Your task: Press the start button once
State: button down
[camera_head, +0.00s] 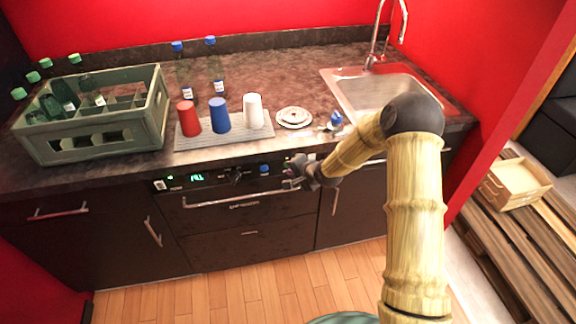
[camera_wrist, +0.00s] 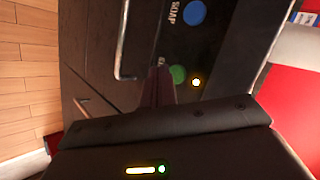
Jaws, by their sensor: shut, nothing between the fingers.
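The dishwasher's control panel (camera_head: 215,178) runs along the counter front. A green round button (camera_wrist: 178,74), likely the start button, shows in the wrist view with a small lit yellow light (camera_wrist: 196,82) beside it. My gripper (camera_head: 289,181) is at the panel's right end, with its fingers shut and empty. In the wrist view the fingertips (camera_wrist: 160,66) are right beside the green button and cover part of its left edge. I cannot tell whether they touch it. In the head view my gripper hides most of that spot.
A blue button (camera_wrist: 194,12) labelled SOAP sits farther along the panel; it also shows in the head view (camera_head: 264,169). The dishwasher handle (camera_head: 235,200) sticks out just below the panel. Cups, a green crate (camera_head: 95,135) and a sink (camera_head: 380,92) are on the counter above.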

jog(key=s, duration=0.2)
jog(key=s+d, duration=0.1)
jog(key=s, duration=0.1)
jog(key=shift+s+d, duration=0.2)
jog(key=shift+s, duration=0.05)
jog(key=shift+r, duration=0.1)
dwell(0.7)
jog(key=s+d+r+n+g+h+p, duration=0.2)
jog(key=s+d+r+n+h+p, duration=0.1)
jog(key=s+d+r, duration=0.5)
jog(key=s+d+r+n+g+h+p, duration=0.3)
jog(key=s+d+r, duration=0.5)
jog(key=s+r, duration=0.6)
jog(key=s+n+p, duration=0.1)
jog(key=s+p, duration=0.1)
jog(key=s, duration=0.1)
jog(key=shift+s+d+r+n, duration=0.15)
jog(key=shift+d+r+n, duration=0.15)
jog(key=shift+n, duration=0.1)
